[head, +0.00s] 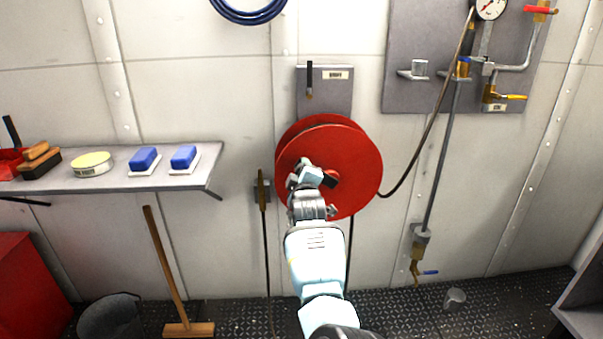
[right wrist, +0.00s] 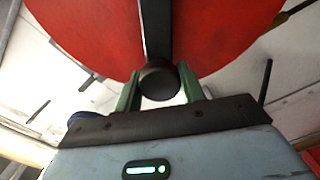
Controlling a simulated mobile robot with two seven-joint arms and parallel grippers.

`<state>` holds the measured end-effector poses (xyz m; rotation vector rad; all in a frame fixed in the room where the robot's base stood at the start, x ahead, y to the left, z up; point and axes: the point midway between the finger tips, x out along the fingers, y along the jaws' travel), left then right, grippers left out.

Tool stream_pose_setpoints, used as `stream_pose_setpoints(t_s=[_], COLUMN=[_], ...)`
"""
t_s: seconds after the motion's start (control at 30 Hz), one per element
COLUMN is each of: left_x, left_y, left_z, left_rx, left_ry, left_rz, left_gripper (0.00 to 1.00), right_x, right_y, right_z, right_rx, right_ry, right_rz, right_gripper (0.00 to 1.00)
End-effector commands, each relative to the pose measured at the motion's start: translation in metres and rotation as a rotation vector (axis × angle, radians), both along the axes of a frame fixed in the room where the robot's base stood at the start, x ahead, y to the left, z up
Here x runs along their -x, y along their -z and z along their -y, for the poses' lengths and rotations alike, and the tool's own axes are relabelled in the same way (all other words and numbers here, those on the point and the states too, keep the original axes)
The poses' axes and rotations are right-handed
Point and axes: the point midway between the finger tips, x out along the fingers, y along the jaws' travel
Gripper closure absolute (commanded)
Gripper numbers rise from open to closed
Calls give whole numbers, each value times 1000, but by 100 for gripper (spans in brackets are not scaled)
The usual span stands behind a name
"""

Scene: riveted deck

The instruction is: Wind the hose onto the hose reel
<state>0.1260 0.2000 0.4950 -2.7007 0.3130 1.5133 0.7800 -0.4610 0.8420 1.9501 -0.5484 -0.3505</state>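The red hose reel (head: 360,165) is mounted on the wall at the centre of the head view. Its red disc (right wrist: 225,30) fills the top of the right wrist view, crossed by a dark crank arm (right wrist: 155,30). My right gripper (head: 318,176) is at the reel's face. In the right wrist view its green fingers (right wrist: 160,88) stand on both sides of the crank's round black knob (right wrist: 159,79) and appear closed on it. A dark hose (head: 350,255) hangs below the reel, partly hidden by my arm. My left gripper is not in view.
A brass-coloured nozzle (head: 262,190) hangs left of the reel with a dark line below it. A supply hose (head: 420,145) curves from the gauge panel (head: 420,30) to the reel. A shelf (head: 120,180) with brushes, a broom (head: 165,265) and a bucket (head: 112,315) are at left.

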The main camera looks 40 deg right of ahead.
Motion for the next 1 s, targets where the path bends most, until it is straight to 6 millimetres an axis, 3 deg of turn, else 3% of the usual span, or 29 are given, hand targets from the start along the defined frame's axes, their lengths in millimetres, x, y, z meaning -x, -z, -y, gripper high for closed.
stream_pose_setpoints(t_s=[0.03,0.17,0.57,1.0], left_x=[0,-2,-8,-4], left_y=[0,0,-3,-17], left_z=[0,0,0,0], left_rx=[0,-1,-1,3], left_ry=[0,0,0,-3], left_rz=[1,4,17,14], left_gripper=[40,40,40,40], right_x=[0,0,5,51], right_y=[-4,-3,-1,-2], right_z=[2,2,-2,-30], right_rx=[5,5,3,4], right_ry=[3,2,2,2], right_rz=[7,5,0,2], right_gripper=[56,39,39,39])
